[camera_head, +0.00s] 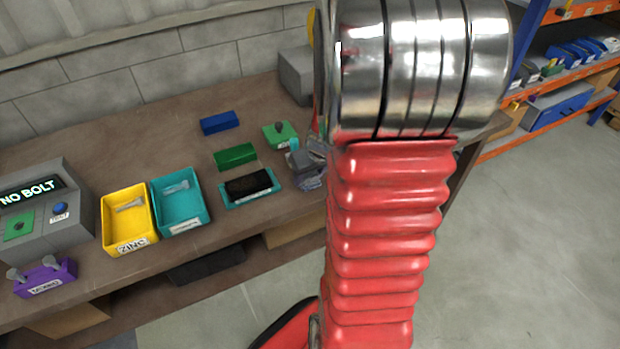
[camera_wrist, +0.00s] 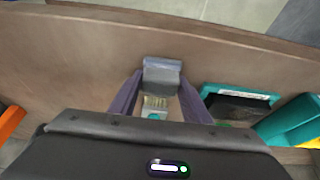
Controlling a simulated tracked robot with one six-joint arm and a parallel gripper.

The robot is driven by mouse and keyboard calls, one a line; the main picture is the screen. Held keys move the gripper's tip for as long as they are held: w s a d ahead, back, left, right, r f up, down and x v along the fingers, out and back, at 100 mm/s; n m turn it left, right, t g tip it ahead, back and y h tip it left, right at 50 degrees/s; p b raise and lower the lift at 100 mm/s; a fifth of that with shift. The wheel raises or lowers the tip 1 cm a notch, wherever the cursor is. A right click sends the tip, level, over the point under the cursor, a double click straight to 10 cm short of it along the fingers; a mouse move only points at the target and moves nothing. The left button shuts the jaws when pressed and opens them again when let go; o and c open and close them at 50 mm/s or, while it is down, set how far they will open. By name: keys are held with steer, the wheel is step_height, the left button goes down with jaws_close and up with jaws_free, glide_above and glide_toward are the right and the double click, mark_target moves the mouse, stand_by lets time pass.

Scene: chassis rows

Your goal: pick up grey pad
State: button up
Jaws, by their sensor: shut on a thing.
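The grey pad (camera_wrist: 162,76) is a small grey block between the two fingertips of my gripper (camera_wrist: 161,88) in the wrist view. My gripper is shut on it. In the head view the grey pad (camera_head: 300,159) shows at the right part of the bench, beside my red arm. My gripper (camera_head: 308,166) is partly hidden there by the arm. I cannot tell whether the pad touches the bench top or is just above it.
A teal tray with a black pad (camera_head: 248,187) lies left of my gripper. A green block (camera_head: 235,156), a blue block (camera_head: 220,122) and a green piece with a knob (camera_head: 280,135) are close by. Teal (camera_head: 181,222) and yellow (camera_head: 127,245) bins stand further left.

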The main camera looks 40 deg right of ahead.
steer(key=shift+r, duration=0.1)
steer(key=shift+c, duration=0.2)
step_height(320, 180, up, 10)
steer(key=shift+f, duration=0.1)
stand_by(0.4)
stand_by(0.3)
